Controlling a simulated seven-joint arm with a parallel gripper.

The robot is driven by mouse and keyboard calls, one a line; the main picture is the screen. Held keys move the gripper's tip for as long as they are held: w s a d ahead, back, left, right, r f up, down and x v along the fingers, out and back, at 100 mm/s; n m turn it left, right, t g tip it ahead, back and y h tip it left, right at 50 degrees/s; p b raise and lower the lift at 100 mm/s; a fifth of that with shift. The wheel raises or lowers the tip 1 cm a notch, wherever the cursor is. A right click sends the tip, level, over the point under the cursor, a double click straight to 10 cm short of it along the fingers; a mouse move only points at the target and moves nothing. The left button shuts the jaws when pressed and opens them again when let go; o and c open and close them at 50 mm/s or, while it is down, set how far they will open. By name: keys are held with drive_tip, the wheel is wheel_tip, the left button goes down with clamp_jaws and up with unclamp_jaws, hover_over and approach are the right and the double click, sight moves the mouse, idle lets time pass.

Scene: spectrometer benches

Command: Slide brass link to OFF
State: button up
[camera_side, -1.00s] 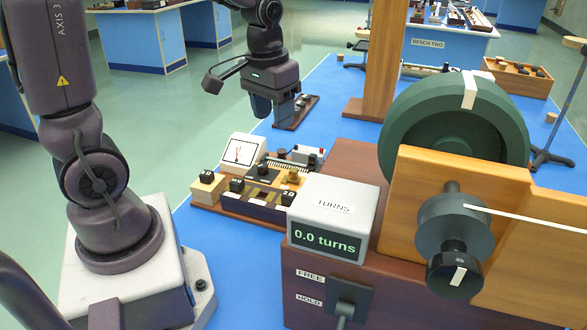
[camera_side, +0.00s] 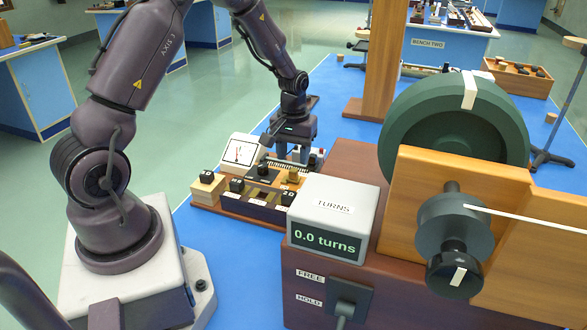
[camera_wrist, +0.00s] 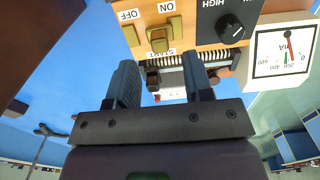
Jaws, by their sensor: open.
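The control board (camera_side: 205,222) stands on the blue bench in the side view. Small brass parts show on its wooden top in the wrist view, with one brass piece (camera_wrist: 176,27) near the ON label (camera_wrist: 165,8) and another (camera_wrist: 130,37) near the OFF label (camera_wrist: 130,14). I cannot tell for sure which is the link. My gripper (camera_side: 297,155) hangs pointing down at the board's rear right. In the wrist view the two fingers of my gripper (camera_wrist: 160,72) are apart with nothing held between them. They are over the ribbed coil side of the board.
A black knob (camera_wrist: 231,27) sits beside the HIGH label. The white meter (camera_side: 240,150) stands at the board's back left. The TURNS display box (camera_side: 330,215) and the large green wheel (camera_side: 400,125) stand to the right.

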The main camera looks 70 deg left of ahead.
sight(294, 170)
drive_tip(key=shift+f, duration=2.35)
